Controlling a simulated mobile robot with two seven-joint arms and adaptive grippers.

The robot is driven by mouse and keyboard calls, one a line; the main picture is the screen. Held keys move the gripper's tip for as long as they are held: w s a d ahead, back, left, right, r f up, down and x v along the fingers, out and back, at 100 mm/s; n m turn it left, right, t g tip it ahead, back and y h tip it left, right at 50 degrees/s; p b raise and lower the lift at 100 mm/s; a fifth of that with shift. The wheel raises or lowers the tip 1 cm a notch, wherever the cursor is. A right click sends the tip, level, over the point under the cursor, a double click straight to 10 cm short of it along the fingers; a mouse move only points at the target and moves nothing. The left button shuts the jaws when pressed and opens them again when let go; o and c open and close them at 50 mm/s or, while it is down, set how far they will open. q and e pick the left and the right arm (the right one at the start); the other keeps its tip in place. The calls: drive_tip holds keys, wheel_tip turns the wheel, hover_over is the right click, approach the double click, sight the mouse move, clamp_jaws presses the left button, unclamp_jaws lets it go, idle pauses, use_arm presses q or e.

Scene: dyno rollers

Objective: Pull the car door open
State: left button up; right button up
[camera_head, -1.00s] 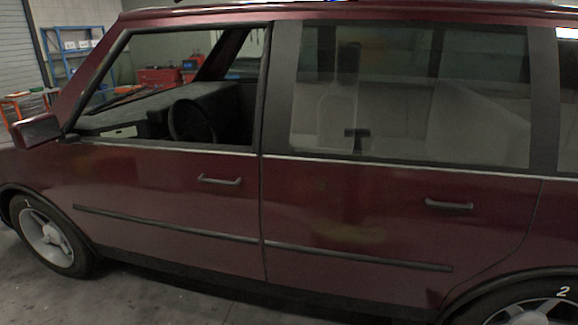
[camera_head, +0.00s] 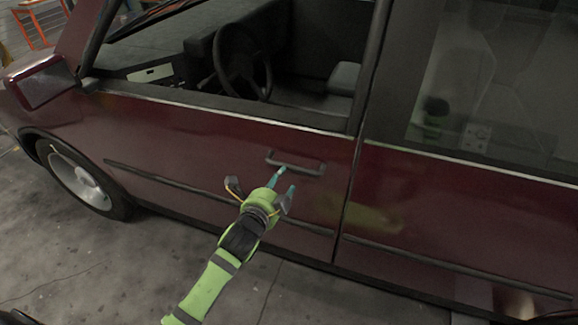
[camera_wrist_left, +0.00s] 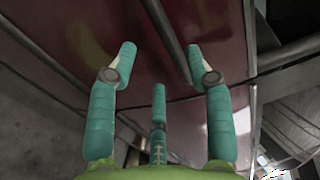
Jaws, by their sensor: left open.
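The maroon front car door (camera_head: 220,140) is flush with the body, with its rear seam closed. Its dark bar handle (camera_head: 297,166) sits below the open window, near the seam. My left gripper (camera_head: 283,181) is open, with teal fingers spread just below the handle and pointing at it. One fingertip overlaps the handle in the head view; I cannot tell if it touches. In the left wrist view my left gripper (camera_wrist_left: 160,62) shows its fingers apart with nothing between them, in front of maroon panels (camera_wrist_left: 90,35). The handle is not clearly made out there. My right gripper is not in view.
The rear door (camera_head: 450,210) with its tinted window is right of the seam. A side mirror (camera_head: 42,85) sticks out at the left, above the front wheel (camera_head: 80,183). The grey concrete floor (camera_head: 70,260) beside the car is clear.

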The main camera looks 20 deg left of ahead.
sight(289, 169)
use_arm(q)
drive_tip(key=shift+w+d+r, duration=0.15)
drive_tip(key=shift+w+r, duration=0.2)
drive_tip(key=shift+w, duration=0.35)
drive_tip(key=x, duration=0.5)
drive_tip(key=shift+w+f+p, duration=0.2)
drive_tip(key=shift+w+p, duration=0.1)
clamp_jaws()
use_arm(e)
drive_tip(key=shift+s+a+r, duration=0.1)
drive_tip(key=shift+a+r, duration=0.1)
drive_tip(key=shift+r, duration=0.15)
